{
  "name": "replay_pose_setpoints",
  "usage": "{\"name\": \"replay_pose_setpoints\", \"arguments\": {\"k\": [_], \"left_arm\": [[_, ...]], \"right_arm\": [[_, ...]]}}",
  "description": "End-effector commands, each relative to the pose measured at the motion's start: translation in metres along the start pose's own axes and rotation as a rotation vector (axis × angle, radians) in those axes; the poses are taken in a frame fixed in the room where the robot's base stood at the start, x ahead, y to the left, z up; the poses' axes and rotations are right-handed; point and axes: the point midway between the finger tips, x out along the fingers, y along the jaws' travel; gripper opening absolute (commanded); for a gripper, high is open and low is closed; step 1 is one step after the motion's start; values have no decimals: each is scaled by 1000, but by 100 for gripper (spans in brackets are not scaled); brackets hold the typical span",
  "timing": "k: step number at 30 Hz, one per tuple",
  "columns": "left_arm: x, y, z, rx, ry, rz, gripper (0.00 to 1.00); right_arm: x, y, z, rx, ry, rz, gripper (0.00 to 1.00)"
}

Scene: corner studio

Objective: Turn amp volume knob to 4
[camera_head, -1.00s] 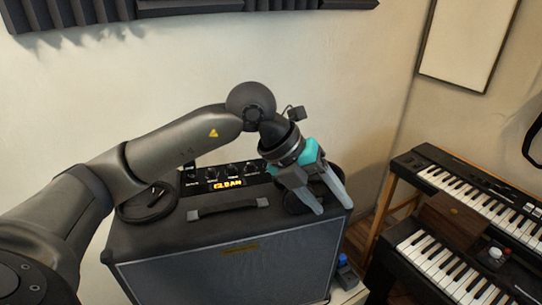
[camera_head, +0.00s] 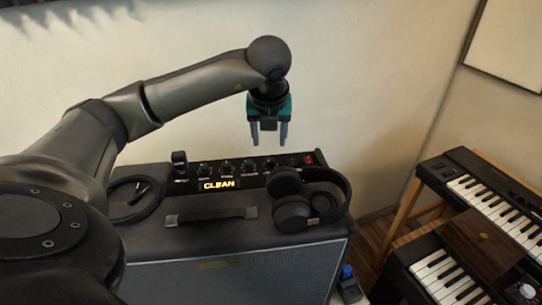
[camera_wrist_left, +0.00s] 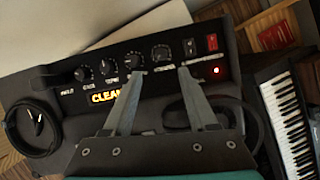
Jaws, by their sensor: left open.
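The black amp (camera_head: 235,262) stands against the wall. Its control panel has a row of dark knobs (camera_head: 227,167) and an orange display (camera_head: 218,185) reading CLEAN. The knobs (camera_wrist_left: 108,67) also show in the left wrist view, but I cannot read which is volume or where its pointer stands. My left gripper (camera_head: 269,143) is open and empty, pointing down above the right half of the panel. In the left wrist view its fingertips (camera_wrist_left: 161,73) appear just below a larger-dialled knob (camera_wrist_left: 160,53), with the fingers apart.
Black headphones (camera_head: 307,205) lie on the amp's top right, near the panel. A coiled cable (camera_head: 133,199) lies at the top left, and a carry handle (camera_head: 211,216) is in front of the panel. Keyboards (camera_head: 480,200) stand on the right.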

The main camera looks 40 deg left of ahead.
Motion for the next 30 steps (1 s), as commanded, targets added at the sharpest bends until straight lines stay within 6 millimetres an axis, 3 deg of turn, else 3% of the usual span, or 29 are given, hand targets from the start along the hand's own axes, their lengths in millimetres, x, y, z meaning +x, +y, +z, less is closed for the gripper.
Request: {"name": "replay_pose_setpoints", "arguments": {"k": [6,12,18,26,30], "left_arm": [[48,0,-1,0,3,1,58],[78,-1,-1,1,3,-3,58],[90,-1,0,2,0,-4,58],[91,-1,0,2,0,-4,58],[91,-1,-1,2,1,-4,42]], "right_arm": [[0,2,-13,0,21,3,0],[0,3,-21,0,36,4,0],[0,3,-21,-1,35,4,0],[0,3,-18,-1,30,3,0],[0,2,-16,-1,27,3,0]]}}
